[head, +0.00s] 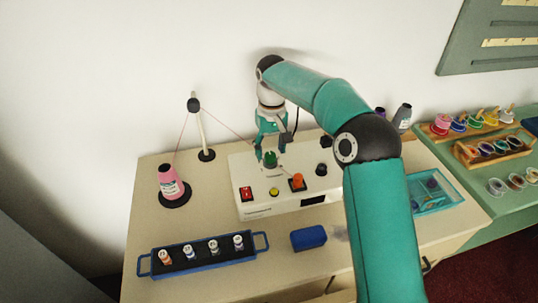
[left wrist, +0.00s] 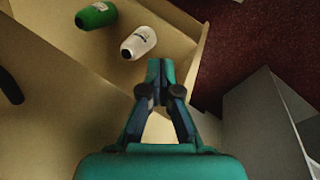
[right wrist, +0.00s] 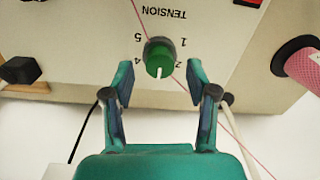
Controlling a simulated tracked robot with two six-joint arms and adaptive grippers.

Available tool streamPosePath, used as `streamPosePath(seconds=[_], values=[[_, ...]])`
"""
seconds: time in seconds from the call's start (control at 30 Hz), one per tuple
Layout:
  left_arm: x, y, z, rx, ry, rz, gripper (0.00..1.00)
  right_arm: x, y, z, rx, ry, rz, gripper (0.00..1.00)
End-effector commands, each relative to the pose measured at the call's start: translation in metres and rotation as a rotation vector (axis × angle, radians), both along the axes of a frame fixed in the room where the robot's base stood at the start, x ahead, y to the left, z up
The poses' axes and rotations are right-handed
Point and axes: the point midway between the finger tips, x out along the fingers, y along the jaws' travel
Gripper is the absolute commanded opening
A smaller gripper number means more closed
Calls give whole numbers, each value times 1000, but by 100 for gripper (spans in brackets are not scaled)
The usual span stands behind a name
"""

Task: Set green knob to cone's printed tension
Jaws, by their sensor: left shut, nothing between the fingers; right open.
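The green knob (right wrist: 158,60) sits on the tension dial of the white machine (head: 262,205). In the right wrist view its white pointer line points straight down, between the upside-down digits 4 and 2; no digit is readable at its tip. My right gripper (right wrist: 160,84) is open, with a finger on each side of the knob and gaps to both. In the head view this gripper (head: 270,152) hangs over the knob. The pink cone (head: 168,178) stands on a black base at left; its label is too small to read. My left gripper (left wrist: 156,72) is shut and empty, outside the head view.
A thread stand (head: 201,130) rises behind the cone, its thread crossing towards the machine. A red switch (head: 246,194), yellow button (head: 274,192), orange knob (head: 297,181) and black knob (head: 321,169) surround the dial. A blue spool tray (head: 205,262) and blue block (head: 308,238) lie in front.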

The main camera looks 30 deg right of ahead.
Motion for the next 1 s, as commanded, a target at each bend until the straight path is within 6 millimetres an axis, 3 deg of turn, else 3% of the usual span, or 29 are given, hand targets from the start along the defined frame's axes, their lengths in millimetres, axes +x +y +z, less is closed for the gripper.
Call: streamPosePath(seconds=[0.2,0.5,0.83,1.0], values=[[0,0,0,0,0,0,0,0,0,-17,0,0,-1,58],[0,0,0,0,0,0,0,0,0,-19,0,0,-1,58],[0,0,0,0,0,0,0,0,0,-18,0,0,-1,3],[0,0,0,0,0,0,0,1,4,-18,1,0,6,0]])
